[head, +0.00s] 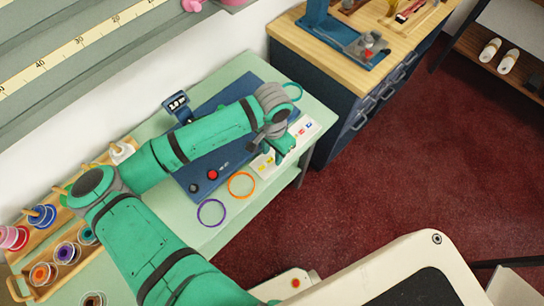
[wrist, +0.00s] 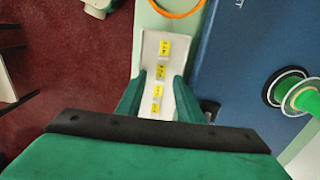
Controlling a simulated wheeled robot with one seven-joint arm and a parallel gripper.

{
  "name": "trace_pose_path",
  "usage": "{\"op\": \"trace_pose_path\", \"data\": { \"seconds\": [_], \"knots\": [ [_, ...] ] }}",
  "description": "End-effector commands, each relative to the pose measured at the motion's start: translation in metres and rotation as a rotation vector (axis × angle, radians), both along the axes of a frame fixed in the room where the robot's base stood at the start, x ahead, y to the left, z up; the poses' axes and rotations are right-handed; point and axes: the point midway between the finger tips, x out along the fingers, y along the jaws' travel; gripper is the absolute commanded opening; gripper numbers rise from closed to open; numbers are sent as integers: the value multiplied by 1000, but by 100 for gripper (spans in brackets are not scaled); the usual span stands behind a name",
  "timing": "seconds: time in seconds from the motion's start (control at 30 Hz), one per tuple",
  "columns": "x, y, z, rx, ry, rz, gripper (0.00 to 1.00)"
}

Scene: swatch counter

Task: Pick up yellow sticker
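Several yellow stickers (wrist: 164,47) with small dark print sit in a row on a white strip (wrist: 150,45) in the wrist view. In the head view the strip (head: 264,166) lies near the counter's front edge, partly hidden by my gripper (head: 281,154). In the wrist view my gripper (wrist: 158,84) is open, with one green finger on each side of the strip's near part. The lower stickers show between the fingers, and nothing is held. I cannot tell how high the fingertips are above the strip.
An orange ring (head: 241,185) and a purple ring (head: 211,212) lie left of the strip. A blue mat (head: 205,178) covers the counter's middle. Another white strip (head: 306,129) with coloured stickers lies at right. A spool rack (head: 67,264) stands at left.

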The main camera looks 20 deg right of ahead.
Motion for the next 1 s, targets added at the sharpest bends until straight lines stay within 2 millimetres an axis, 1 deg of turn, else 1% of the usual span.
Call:
{"op": "trace_pose_path", "data": {
  "seconds": [0.2, 0.23, 0.27, 0.3, 0.33, 0.37, 0.8, 1.0],
  "knots": [
    [0, 0, -1, -1, 0, 0, 34],
    [0, 0, -1, -1, 0, 0, 29],
    [0, 0, -1, -1, 0, 0, 22],
    [0, 0, -1, -1, 0, 0, 12],
    [0, 0, -1, -1, 0, 0, 5],
    [0, 0, -1, 0, 0, 0, 0],
    [0, 0, 0, 0, 0, 0, 0],
    [0, -1, 9, -2, -1, -2, 0]
  ]
}}
